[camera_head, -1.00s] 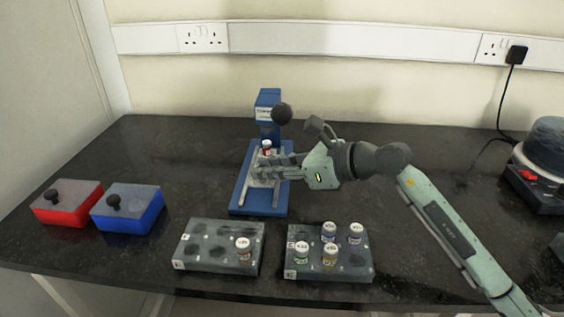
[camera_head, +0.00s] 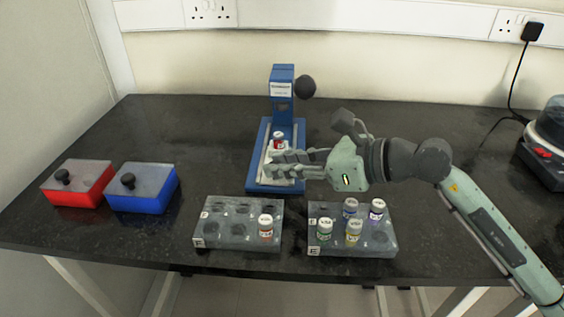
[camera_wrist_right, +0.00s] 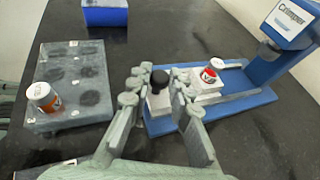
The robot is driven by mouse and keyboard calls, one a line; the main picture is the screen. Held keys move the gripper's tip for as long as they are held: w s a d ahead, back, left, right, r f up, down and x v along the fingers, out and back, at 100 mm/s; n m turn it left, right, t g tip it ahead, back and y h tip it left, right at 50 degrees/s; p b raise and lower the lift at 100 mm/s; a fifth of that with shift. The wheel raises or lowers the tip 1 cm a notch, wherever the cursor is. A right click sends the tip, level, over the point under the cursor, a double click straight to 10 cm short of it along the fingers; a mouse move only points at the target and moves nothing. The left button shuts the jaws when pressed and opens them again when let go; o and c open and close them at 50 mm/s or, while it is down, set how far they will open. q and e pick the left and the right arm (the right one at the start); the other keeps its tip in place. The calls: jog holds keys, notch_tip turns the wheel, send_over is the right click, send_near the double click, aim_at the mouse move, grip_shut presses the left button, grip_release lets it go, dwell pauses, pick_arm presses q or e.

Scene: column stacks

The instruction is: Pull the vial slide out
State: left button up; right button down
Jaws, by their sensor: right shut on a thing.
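The blue crimper (camera_head: 283,85) stands at the back middle of the bench. My right gripper (camera_head: 275,168) is low over the front of the base. In the right wrist view its fingers (camera_wrist_right: 156,88) are shut on the slide's black knob (camera_wrist_right: 159,79). My left gripper is out of view.
Two grey racks, one with an orange-labelled vial (camera_head: 265,227) and one with several vials (camera_head: 353,231), stand at the bench's front. A red box (camera_head: 77,184) and a blue box (camera_head: 142,188) are left. A round machine (camera_head: 546,135) is at right.

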jog(key=c, duration=1.4)
grip_release()
jog(key=shift+s+a, duration=0.2)
jog(key=shift+s, duration=0.1)
jog(key=shift+o, duration=0.2)
jog(key=shift+w+d, duration=0.1)
jog(key=shift+d, duration=0.05)
jog(key=shift+d+r, duration=0.1)
jog(key=shift+d, duration=0.15)
jog(key=v, duration=1.1)
